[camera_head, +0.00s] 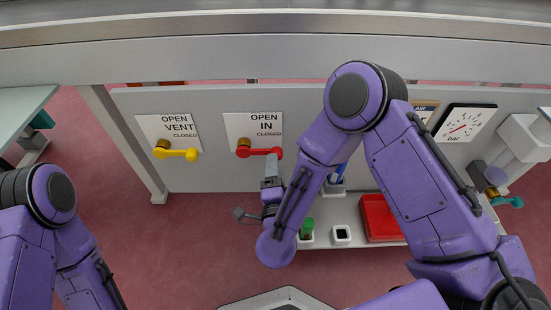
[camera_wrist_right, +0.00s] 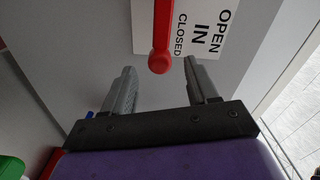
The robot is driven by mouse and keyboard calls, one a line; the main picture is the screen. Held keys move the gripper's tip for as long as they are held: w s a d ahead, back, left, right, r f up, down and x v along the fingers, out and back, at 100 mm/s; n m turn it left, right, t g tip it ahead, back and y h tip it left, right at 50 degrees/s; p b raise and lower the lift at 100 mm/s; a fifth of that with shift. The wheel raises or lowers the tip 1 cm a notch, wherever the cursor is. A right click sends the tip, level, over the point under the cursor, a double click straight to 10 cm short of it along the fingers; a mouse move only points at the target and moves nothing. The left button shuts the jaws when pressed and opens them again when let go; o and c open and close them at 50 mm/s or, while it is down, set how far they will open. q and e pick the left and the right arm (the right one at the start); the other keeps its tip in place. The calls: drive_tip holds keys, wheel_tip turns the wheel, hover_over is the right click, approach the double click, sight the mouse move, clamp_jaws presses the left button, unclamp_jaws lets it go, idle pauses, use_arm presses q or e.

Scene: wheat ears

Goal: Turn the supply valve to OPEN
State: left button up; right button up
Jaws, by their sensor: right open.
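The supply valve is labelled IN and has a red lever (camera_head: 262,152) on a white label plate (camera_head: 250,125) on the grey panel. The lever lies roughly horizontal, pointing right, on the side of the word CLOSED. My right gripper (camera_head: 271,168) is just below the lever's free end. In the right wrist view the gripper (camera_wrist_right: 160,72) is open, and the lever's round red end (camera_wrist_right: 160,60) lies at the gap between the fingertips. I see no clear contact. My left gripper is out of view; only my left arm shows.
A yellow VENT lever (camera_head: 176,153) is left of the IN valve. A bar gauge (camera_head: 464,122) is on the right. Below the panel, a shelf holds a red tray (camera_head: 381,217), a green-capped item (camera_head: 307,227) and a small white box (camera_head: 341,235).

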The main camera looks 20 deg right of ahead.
sight(260, 154)
drive_tip(key=b+x, duration=0.1)
drive_tip(key=x, duration=0.5)
drive_tip(key=shift+f, duration=0.1)
drive_tip(key=shift+s, duration=0.1)
clamp_jaws()
